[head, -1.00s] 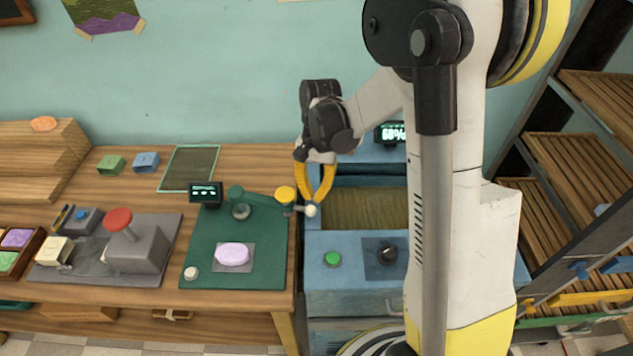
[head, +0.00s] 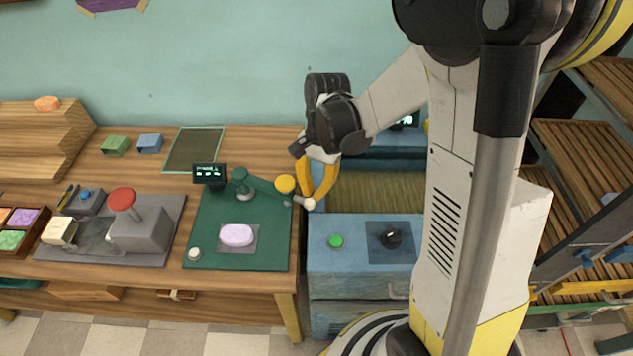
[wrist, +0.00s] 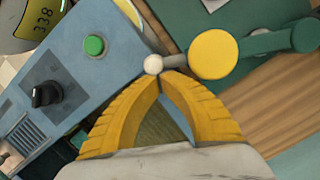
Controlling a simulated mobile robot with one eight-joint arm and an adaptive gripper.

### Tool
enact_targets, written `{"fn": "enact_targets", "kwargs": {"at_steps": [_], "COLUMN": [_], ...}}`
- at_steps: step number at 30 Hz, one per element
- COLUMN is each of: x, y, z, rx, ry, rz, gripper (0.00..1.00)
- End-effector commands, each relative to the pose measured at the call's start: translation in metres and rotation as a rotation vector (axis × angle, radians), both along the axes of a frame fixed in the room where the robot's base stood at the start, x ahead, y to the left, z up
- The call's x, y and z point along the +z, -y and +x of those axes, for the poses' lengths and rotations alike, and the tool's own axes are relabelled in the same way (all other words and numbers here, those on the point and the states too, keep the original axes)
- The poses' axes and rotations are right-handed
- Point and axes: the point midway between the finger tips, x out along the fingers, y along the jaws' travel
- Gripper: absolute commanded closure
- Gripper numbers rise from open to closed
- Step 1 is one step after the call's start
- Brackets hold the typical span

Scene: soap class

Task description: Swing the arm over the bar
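The pale purple soap bar (head: 237,235) lies on a small grey plate on a green base board. A green jointed arm (head: 262,184) pivots behind it on the same board. It points right and slightly forward, with a yellow disc (head: 285,184) and a white ball knob (head: 309,203) at its end, to the right of the bar and not over it. My gripper (head: 311,198) reaches down there, its yellow fingers closed at the knob. In the wrist view the fingertips (wrist: 160,73) meet right at the knob (wrist: 153,64), beside the yellow disc (wrist: 214,54). The bar is not in the wrist view.
A small display (head: 209,174) stands behind the bar, and a white button (head: 194,253) sits at the board's front left. A grey press with a red knob (head: 122,199) stands farther left. A blue machine with a green button (head: 336,241) stands right of the bench.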

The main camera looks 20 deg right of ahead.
Motion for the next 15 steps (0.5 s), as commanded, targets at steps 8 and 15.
{"fn": "enact_targets", "kwargs": {"at_steps": [8,15], "x": [0.000,0.000], "y": [-0.038,-0.077], "z": [-0.036,-0.057], "rx": [-0.248,-0.474], "ry": [0.001,0.001], "rz": [0.002,0.000], "gripper": [1.00,1.00]}}
